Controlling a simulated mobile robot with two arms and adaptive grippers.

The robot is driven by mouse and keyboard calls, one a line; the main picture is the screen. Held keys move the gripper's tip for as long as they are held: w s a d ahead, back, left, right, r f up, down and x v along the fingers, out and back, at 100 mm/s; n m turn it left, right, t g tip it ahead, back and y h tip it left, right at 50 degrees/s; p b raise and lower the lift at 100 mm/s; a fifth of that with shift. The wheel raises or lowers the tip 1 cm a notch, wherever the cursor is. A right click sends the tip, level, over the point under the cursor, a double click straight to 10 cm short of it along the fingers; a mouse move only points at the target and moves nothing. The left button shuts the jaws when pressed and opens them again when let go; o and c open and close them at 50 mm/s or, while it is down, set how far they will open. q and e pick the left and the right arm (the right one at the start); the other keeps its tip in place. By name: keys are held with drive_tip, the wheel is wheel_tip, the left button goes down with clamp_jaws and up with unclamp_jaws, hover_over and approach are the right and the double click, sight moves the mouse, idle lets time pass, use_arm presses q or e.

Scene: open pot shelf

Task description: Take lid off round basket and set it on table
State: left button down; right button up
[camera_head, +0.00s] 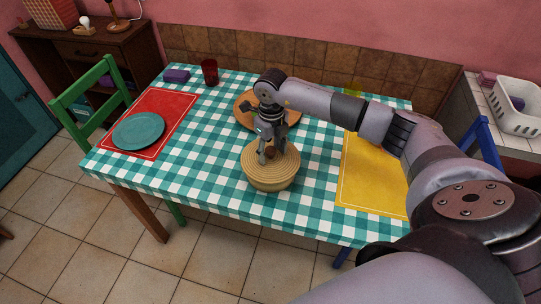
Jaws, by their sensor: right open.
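The round woven basket (271,181) stands on the table (215,135) near its front edge. Its pale lid (287,164) sits on top, with a small dark reddish knob (270,152) in the middle. My right gripper (271,155) points down at the lid, its open fingers to either side of the knob. I cannot tell whether the fingers touch the knob or the lid. My right arm comes in from the right and hides part of the table behind the basket. My left gripper is not in view.
A round wooden board (243,112) lies just behind the basket. A teal plate (138,131) lies on a red placemat (178,107) at left. A red cup (210,72) stands at the back. A yellow placemat (365,185) lies at right. Checked cloth left of the basket is clear.

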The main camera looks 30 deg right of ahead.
drive_tip(key=shift+f, duration=0.1)
clamp_jaws()
idle(0.7)
